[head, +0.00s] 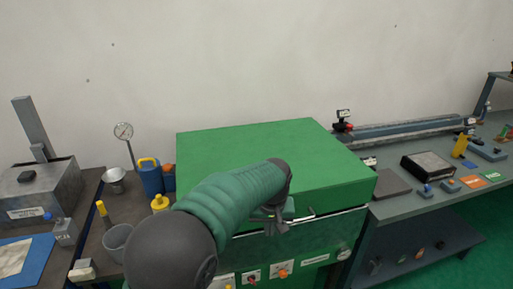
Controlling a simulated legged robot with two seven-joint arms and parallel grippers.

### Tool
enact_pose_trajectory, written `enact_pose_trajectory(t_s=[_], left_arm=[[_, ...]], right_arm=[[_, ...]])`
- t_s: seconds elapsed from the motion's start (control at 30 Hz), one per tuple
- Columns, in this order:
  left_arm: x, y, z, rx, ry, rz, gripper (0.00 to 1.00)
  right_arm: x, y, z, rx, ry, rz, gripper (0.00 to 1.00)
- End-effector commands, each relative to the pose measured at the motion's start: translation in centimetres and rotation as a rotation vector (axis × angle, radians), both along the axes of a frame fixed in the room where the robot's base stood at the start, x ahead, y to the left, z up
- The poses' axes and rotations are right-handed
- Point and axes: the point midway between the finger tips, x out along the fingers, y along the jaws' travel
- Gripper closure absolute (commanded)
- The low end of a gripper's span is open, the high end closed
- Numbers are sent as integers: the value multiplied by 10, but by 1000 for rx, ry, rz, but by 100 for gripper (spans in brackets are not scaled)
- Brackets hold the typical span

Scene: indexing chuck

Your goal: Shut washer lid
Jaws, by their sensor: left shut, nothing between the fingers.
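The green washer lid (260,150) lies over the green washer body (315,245) in the middle of the head view. The lid looks down, or nearly so. A thin pale line runs along the seam below its front face, and I cannot tell whether a small gap is left there. My left gripper (277,226) is shut and empty at the lid's front face, close to the seam. I cannot tell whether it touches the lid. My left forearm hides the lid's front left part. My right gripper is out of view.
A left bench holds a blue jug (151,177), a metal cup (115,180) and a grey bucket (117,240). A right bench carries a dark block (427,165), a long rail (410,129) and small parts. A pale wall stands behind the washer.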

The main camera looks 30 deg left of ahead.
Motion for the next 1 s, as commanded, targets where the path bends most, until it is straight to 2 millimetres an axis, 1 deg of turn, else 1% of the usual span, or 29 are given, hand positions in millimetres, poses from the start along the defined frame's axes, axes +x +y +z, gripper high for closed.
enact_pose_trajectory(t_s=[0.03, 0.07, 0.1, 0.2, 0.3, 0.33, 0.43, 0.57, 0.67, 1.0], left_arm=[[9, 9, 65, 5, -5, 42, 100], [14, 15, 86, 8, -6, 69, 100], [19, 22, 112, 10, -8, 105, 100], [30, 38, 163, 15, -12, 184, 100], [35, 49, 191, 18, -14, 237, 100], [36, 51, 196, 20, -15, 247, 100], [38, 55, 198, 21, -16, 265, 100], [39, 57, 183, 21, -12, 266, 100], [42, 60, 166, 22, -13, 265, 100], [54, 73, 96, 21, -12, 263, 100]], right_arm=[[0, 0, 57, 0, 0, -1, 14], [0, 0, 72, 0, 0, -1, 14], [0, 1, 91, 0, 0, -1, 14], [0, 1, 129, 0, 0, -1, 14], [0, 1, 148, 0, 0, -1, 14], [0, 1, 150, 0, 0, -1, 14], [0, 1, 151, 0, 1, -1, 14], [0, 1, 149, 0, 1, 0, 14], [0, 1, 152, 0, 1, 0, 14], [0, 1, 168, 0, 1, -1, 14]])
